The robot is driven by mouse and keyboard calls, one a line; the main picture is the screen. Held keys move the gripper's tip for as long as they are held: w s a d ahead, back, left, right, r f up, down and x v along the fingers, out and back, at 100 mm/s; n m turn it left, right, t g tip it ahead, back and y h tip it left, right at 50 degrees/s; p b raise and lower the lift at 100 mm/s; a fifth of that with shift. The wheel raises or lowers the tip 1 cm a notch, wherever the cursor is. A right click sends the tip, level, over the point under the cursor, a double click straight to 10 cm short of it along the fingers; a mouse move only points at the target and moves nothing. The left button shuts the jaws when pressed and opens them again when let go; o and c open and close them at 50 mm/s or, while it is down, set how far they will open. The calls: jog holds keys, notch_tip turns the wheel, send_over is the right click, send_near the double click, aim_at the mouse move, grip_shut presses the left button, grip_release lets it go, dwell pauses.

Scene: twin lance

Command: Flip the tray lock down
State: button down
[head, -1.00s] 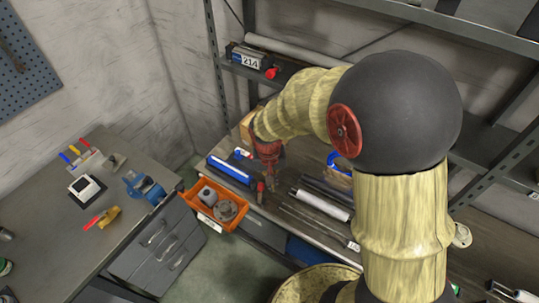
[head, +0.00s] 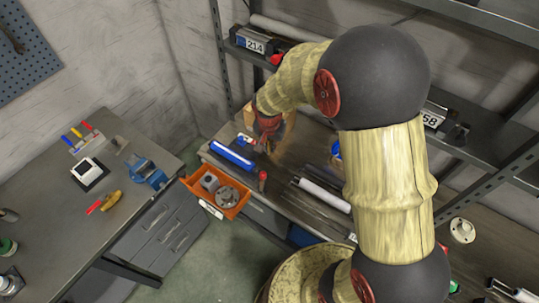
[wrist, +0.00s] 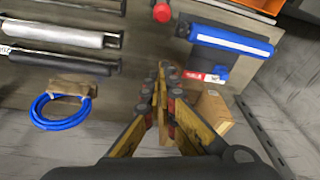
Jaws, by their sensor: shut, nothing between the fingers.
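My gripper (head: 267,146) is over the back part of the bench under the shelf, near a blue-and-white bar (head: 233,156). In the wrist view my gripper (wrist: 167,72) has its fingers together and holds nothing. The bar (wrist: 232,40) lies ahead and to the right of the fingertips, with a small red-and-white piece (wrist: 204,77) beside it. An orange tray (head: 217,192) holding grey parts is at the bench's front left; a red knob (head: 262,176) stands to its right. I cannot tell which part is the tray lock.
A cardboard box (wrist: 213,108) is close right of the fingers. A blue coil (wrist: 60,108) and white cylinder (wrist: 52,34) lie left. Shelf units marked 214 (head: 256,40) and 758 (head: 433,116) are above the bench. A side bench (head: 65,225) stands left.

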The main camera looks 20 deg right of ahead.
aim_at(263, 181)
notch_tip(263, 181, down, 8)
jog(key=s+a, duration=0.1)
jog(key=shift+s+a+f+p, duration=0.2)
jog(key=shift+s+a+p, duration=0.05)
jog(key=shift+a+p, duration=0.1)
dwell(0.3)
jog(key=shift+s+a+f+b, duration=0.1)
jog(key=shift+a+b, duration=0.1)
jog(key=shift+b, duration=1.2)
